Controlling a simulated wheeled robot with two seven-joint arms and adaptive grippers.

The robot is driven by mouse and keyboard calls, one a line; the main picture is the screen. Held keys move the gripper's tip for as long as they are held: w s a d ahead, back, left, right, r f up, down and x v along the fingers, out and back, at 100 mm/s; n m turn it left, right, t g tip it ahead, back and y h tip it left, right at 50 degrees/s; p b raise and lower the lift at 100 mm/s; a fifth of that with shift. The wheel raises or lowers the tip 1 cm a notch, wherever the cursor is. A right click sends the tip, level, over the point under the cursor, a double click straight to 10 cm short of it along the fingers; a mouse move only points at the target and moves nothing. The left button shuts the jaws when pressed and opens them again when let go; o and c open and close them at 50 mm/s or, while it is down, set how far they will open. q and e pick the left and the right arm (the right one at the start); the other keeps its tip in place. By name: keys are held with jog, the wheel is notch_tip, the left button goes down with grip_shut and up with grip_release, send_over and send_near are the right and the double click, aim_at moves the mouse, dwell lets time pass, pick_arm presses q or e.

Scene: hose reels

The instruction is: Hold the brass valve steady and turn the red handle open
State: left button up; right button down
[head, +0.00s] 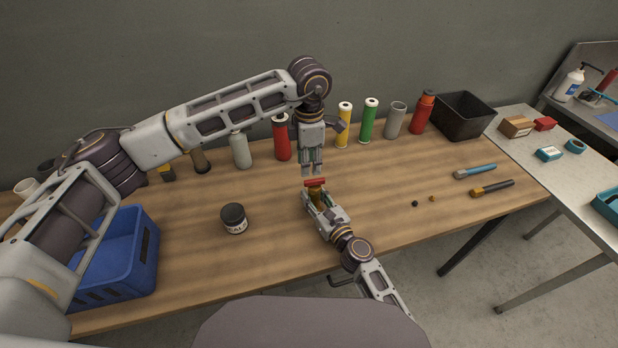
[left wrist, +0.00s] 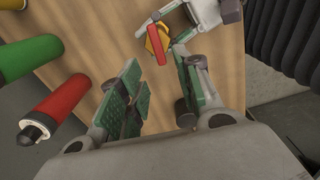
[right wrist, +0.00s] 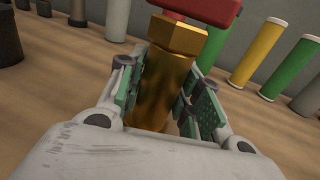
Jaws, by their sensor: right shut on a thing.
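The brass valve (right wrist: 168,85) stands upright between the green-padded fingers of my right gripper (right wrist: 160,110), which is shut on its body. The red handle (right wrist: 205,10) sits on top of the valve and is partly cut off in the right wrist view. In the head view the red handle (head: 315,182) shows above my right gripper (head: 314,198). My left gripper (head: 312,170) points down just above and behind the handle, apart from it. In the left wrist view its fingers (left wrist: 158,100) are spread and empty, with the red handle (left wrist: 156,45) beyond them.
A row of bottles and cylinders stands along the back, including a red cylinder (head: 281,138) close to my left gripper. A dark jar (head: 234,218) and a blue crate (head: 125,255) are to the left. Screwdriver-like tools (head: 490,188) lie right. The front wood is mostly clear.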

aim_at(309, 180)
pick_arm(q)
jog(key=shift+f, duration=3.4)
jog(key=shift+c, duration=0.4)
grip_shut()
